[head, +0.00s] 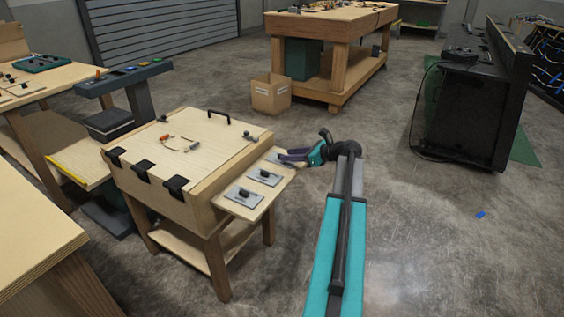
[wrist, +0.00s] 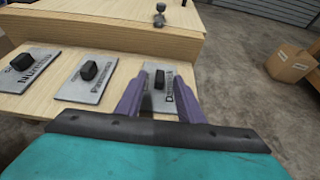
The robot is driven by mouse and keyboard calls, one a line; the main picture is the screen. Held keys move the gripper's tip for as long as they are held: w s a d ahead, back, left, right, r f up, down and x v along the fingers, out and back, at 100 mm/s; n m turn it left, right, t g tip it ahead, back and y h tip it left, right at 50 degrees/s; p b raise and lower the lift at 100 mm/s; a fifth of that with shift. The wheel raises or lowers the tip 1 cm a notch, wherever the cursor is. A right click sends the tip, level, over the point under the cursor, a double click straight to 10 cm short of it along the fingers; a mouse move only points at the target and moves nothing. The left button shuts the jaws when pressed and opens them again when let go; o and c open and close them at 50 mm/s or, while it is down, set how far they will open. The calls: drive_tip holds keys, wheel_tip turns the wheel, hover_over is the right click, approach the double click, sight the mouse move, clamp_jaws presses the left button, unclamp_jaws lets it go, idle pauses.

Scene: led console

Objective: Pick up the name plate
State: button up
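Three grey name plates with black knobs lie in a row on a light wooden side shelf. In the wrist view they are the left plate (wrist: 27,70), the middle plate (wrist: 92,76) and the right plate (wrist: 168,98); their dark lettering is hard to read. In the head view the near plate (head: 243,196) and middle plate (head: 264,177) show clearly. My gripper (wrist: 163,76) has its two purple fingers apart, one on each side of the right plate's knob (wrist: 160,79) as seen. Contact is not visible. In the head view, my gripper (head: 281,156) is at the shelf's far end.
The shelf (head: 228,206) is attached to a wooden console (head: 190,150) with a black handle (head: 219,115) on top. A metal knob (wrist: 159,18) stands on the console near my gripper. A cardboard box (head: 270,95) and a workbench (head: 330,25) stand behind, with open floor at right.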

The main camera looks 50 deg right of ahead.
drive_tip(key=shift+x, duration=1.15)
clamp_jaws()
